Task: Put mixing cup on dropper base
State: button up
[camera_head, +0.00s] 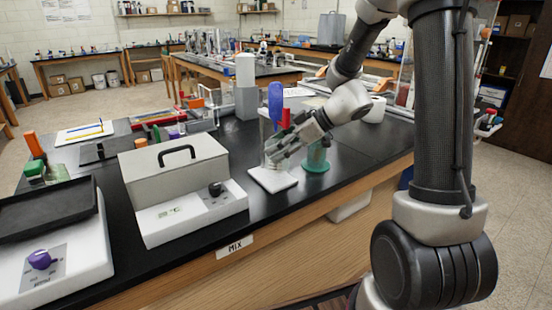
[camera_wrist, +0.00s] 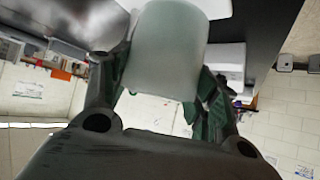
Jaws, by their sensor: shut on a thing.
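The mixing cup (camera_wrist: 166,48), pale and translucent, fills the space between the two fingers of my gripper (camera_wrist: 160,90) in the wrist view. In the head view my gripper (camera_head: 277,151) is shut on it, low over a white square base, which I take for the dropper base (camera_head: 285,187). The cup is small and mostly covered by the fingers there. I cannot tell whether it touches the base. A blue bulb-shaped part (camera_head: 275,100) stands upright above and behind the gripper; how it joins the base is hidden.
A green stand (camera_head: 317,163) is close to the right of my gripper. A red item (camera_head: 285,118) stands just behind. A grey box-shaped device with a black handle (camera_head: 178,155) sits to the left. A white roll (camera_head: 374,108) lies behind my arm. Black bench top is clear in front.

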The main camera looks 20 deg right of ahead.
jog(key=shift+w+a, duration=0.15)
jog(key=shift+a, duration=0.2)
jog(key=shift+f, duration=1.75)
jog(key=shift+f, duration=0.15)
jog(key=o, duration=0.9)
